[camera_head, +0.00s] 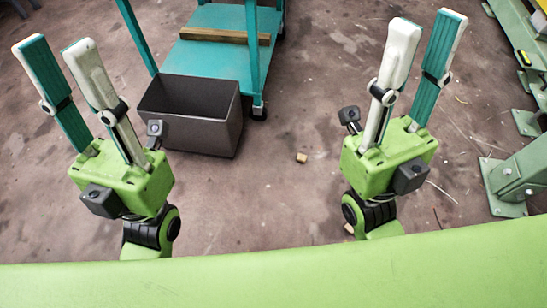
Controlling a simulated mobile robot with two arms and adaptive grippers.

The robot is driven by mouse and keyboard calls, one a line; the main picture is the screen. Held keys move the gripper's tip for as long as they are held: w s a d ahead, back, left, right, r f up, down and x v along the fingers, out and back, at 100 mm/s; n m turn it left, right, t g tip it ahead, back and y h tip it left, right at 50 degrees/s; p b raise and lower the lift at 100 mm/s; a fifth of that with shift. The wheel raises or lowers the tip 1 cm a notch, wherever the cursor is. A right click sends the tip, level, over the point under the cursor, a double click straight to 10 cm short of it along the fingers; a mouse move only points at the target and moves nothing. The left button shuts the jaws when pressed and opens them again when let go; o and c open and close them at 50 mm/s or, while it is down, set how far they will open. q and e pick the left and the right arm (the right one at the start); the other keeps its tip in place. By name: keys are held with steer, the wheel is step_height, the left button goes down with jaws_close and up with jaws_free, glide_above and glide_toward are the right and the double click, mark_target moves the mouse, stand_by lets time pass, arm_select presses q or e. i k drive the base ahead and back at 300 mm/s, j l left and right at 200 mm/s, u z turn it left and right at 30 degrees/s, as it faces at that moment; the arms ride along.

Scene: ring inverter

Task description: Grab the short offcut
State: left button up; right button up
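A wooden bar (225,36) lies across the teal deck of a cart. A small pale wooden block (301,157) lies on the floor between my two arms. Another small pale piece (349,228) is on the floor, partly hidden near my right arm. I cannot tell for certain which of these is the short offcut. My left gripper (55,45) is open and empty, raised at the left, apart from all of them. My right gripper (427,22) is open and empty, raised at the right, also apart from them.
The teal cart (215,62) stands at the top centre with upright posts. A dark open bin (205,135) stands in front of it, beside my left gripper. Green machine framing (515,175) with foot plates is at the right. The floor (310,90) between is mostly clear.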

mark_target(302, 158)
steer(key=l+u, duration=0.85)
steer(key=k+l+u, duration=0.1)
steer(key=l+u, duration=0.3)
steer(key=l, duration=0.9)
